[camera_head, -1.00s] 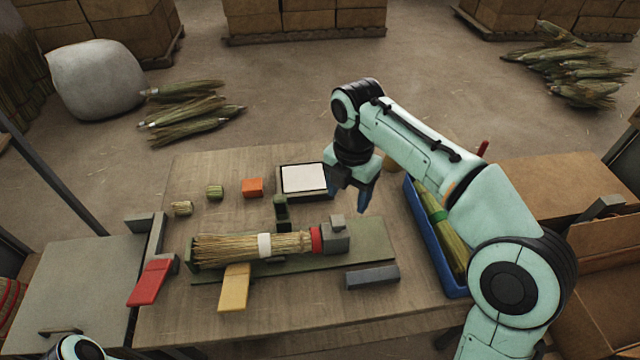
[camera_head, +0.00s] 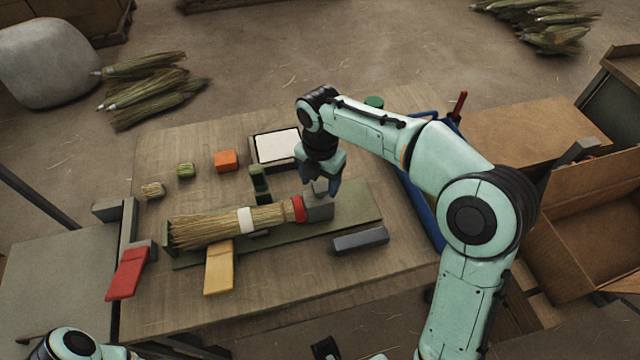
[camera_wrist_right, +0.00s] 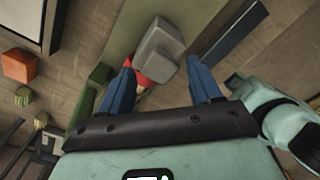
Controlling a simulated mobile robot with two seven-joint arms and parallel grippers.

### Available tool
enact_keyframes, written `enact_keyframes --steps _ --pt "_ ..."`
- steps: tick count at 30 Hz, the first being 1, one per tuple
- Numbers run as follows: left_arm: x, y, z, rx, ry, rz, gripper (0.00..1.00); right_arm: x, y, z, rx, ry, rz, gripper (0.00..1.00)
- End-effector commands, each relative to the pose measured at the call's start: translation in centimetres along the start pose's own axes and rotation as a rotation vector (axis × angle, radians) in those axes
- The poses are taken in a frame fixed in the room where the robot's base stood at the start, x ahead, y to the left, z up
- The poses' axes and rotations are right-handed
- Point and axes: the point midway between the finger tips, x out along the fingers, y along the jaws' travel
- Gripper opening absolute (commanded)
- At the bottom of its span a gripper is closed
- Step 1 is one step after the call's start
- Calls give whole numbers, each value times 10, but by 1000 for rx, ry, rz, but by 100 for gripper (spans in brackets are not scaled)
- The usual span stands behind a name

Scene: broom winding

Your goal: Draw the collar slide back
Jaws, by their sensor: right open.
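The broom bundle (camera_head: 215,228) lies on a green base (camera_head: 355,202) with a white band (camera_head: 245,220) round it. A red collar (camera_head: 298,209) sits at its right end, against a grey slide block (camera_head: 319,209) with a raised knob. My right gripper (camera_head: 325,190) is open, just above and behind the grey block. In the right wrist view the grey block (camera_wrist_right: 158,50) shows ahead of and between the two blue fingers (camera_wrist_right: 162,90), with the red collar (camera_wrist_right: 140,68) partly hidden. No contact can be made out.
A red pedal-like paddle (camera_head: 127,275) and a yellow one (camera_head: 219,268) stand at the front. An orange block (camera_head: 226,160) and a white-topped tray (camera_head: 276,147) stand behind. A blue bin is partly hidden by my right arm.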

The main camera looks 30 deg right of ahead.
Motion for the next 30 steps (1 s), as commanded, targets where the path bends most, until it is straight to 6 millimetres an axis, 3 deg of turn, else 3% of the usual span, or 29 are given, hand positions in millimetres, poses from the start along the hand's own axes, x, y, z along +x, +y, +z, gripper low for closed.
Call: enact_keyframes --steps 4,13,14,19,24,30 --pt "2 -1 0 0 0 0 0 11 0 0 1 0 -1 63" --pt "2 -1 0 0 0 0 0 13 0 0 1 0 0 63" --pt "2 -1 0 0 0 0 0 13 0 0 1 0 0 57" --pt "2 -1 0 0 0 0 0 12 0 0 1 0 0 1" --pt "0 0 0 0 0 0 0 12 -4 4 3 0 -1 0" --pt "-9 4 -1 1 4 1 0 10 -32 32 7 -2 -2 0"
